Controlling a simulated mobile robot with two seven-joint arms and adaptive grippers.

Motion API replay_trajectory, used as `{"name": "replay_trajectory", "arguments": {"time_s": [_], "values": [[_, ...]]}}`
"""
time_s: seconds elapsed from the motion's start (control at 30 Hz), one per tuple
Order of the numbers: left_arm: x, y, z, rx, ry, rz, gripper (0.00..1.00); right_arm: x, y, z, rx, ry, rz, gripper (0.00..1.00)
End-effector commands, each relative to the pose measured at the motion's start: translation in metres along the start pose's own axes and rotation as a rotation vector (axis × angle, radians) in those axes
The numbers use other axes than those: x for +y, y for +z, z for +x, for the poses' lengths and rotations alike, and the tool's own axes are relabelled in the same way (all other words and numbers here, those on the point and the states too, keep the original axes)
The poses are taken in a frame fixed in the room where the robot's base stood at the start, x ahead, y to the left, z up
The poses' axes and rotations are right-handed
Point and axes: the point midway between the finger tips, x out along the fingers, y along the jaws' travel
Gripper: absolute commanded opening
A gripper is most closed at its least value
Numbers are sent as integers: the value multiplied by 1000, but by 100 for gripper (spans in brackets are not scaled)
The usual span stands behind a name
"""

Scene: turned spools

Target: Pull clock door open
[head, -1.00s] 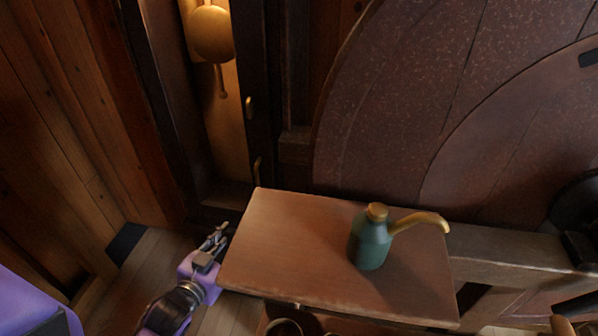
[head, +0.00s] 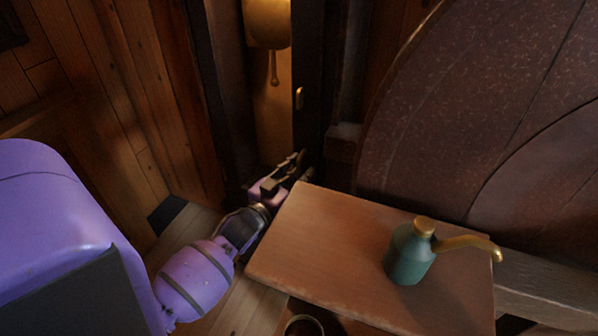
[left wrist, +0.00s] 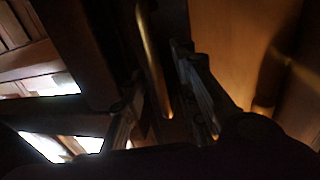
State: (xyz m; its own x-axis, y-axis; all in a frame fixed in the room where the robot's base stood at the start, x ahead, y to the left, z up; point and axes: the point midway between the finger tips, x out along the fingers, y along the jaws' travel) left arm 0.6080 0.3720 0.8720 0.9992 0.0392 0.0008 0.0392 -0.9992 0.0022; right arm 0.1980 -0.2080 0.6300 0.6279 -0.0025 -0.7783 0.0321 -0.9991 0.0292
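The clock (head: 268,130) is a tall dark wooden case at the upper middle of the head view, with a brass pendulum (head: 267,22) in its lit interior. A small brass fitting (head: 299,97) sits on the dark upright of its door. A long brass handle (left wrist: 152,60) shows in the left wrist view, between the fingers of my left gripper (left wrist: 160,105). The fingers stand apart; I cannot tell whether either touches the handle. In the head view my left gripper (head: 297,163) is at the case's lower front and hides the handle. My right gripper is out of view.
A wooden bench top (head: 330,250) lies close right of my left gripper. A green oil can (head: 409,254) with a brass spout stands on it. A large round stone (head: 470,110) fills the right. Plank wall (head: 130,110) stands at left.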

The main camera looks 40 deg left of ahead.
Motion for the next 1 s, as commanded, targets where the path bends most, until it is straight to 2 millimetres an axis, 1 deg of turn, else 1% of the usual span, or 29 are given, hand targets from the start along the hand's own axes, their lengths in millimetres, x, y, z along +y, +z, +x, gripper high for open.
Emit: {"name": "replay_trajectory", "arguments": {"time_s": [0.2,0.27,0.4,0.43,0.83,1.0], "values": [[0,0,1,0,0,0,28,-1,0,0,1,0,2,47],[0,0,0,0,0,0,21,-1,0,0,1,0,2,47],[0,0,0,0,0,0,3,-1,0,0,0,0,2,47],[0,0,0,0,0,0,0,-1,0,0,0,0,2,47],[0,0,-1,-1,3,1,0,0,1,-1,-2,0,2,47],[0,0,-10,-2,34,4,0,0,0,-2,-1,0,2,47]]}}
